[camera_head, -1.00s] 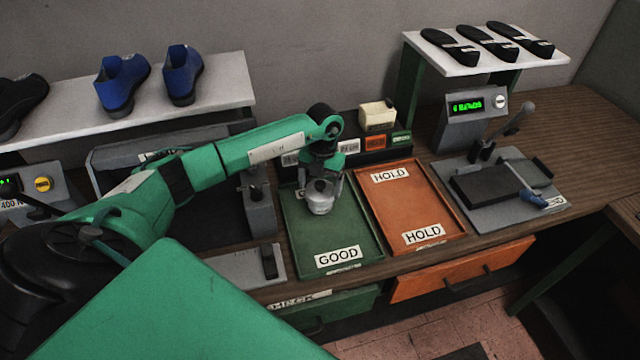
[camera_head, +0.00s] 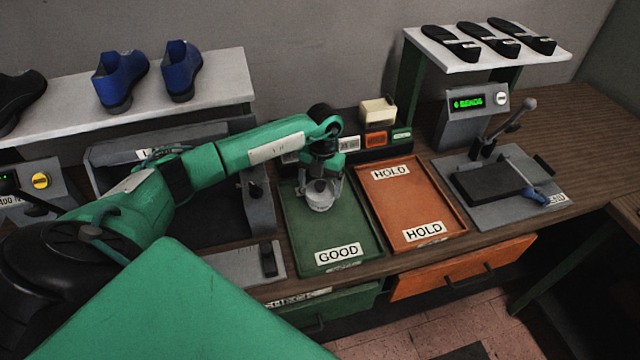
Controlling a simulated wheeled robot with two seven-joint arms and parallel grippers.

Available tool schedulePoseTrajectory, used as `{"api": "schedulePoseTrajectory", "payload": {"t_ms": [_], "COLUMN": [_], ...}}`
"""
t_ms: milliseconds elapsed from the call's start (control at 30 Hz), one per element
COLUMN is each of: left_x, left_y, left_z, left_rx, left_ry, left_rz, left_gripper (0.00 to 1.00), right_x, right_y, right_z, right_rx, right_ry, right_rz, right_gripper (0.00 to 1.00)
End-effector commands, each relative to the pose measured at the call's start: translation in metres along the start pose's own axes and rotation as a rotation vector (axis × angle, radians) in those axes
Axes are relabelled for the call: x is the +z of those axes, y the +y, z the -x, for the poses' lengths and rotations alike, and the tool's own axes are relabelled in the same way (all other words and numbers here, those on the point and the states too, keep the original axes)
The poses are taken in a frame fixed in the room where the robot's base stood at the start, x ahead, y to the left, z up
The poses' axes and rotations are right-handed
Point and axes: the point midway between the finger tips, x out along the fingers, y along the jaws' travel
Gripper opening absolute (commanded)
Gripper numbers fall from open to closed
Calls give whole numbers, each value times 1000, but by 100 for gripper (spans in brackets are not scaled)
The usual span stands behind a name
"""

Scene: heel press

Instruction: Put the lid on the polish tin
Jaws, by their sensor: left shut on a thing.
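My left gripper (camera_head: 322,183) points down over the back half of the green GOOD tray (camera_head: 345,240). It is shut on a small, pale silvery round thing, which looks like the lid (camera_head: 320,200). The fingers hide part of it. I cannot make out the polish tin as a separate piece, so I cannot tell whether the lid touches a tin. My right gripper is not in view.
The orange HOLD tray (camera_head: 412,215) beside the green one is empty. A press with a lever (camera_head: 490,185) stands at right. A cream box (camera_head: 377,111) sits behind the trays. Shoes stand on the left shelf (camera_head: 200,90), and black soles lie on the right shelf (camera_head: 480,62).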

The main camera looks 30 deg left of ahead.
Motion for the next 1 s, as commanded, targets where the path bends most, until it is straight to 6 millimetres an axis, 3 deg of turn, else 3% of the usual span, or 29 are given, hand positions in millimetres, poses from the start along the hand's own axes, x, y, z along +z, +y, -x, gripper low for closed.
{"api": "schedulePoseTrajectory", "payload": {"t_ms": [833, 867, 900, 933, 1000], "left_x": [0, 0, 0, 0, 0], "left_y": [0, 0, 0, 0, 0], "left_z": [-3, -3, -3, -3, -2], "left_rx": [0, 1, 1, 0, 0], "left_ry": [2, 2, 2, 2, 2], "left_rz": [0, 0, 0, 0, 0], "left_gripper": [70, 85, 93, 99, 100], "right_x": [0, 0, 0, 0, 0], "right_y": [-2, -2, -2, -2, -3], "right_z": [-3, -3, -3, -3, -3], "right_rx": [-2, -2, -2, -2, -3], "right_ry": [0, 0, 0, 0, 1], "right_rz": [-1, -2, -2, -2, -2], "right_gripper": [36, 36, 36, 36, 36]}}
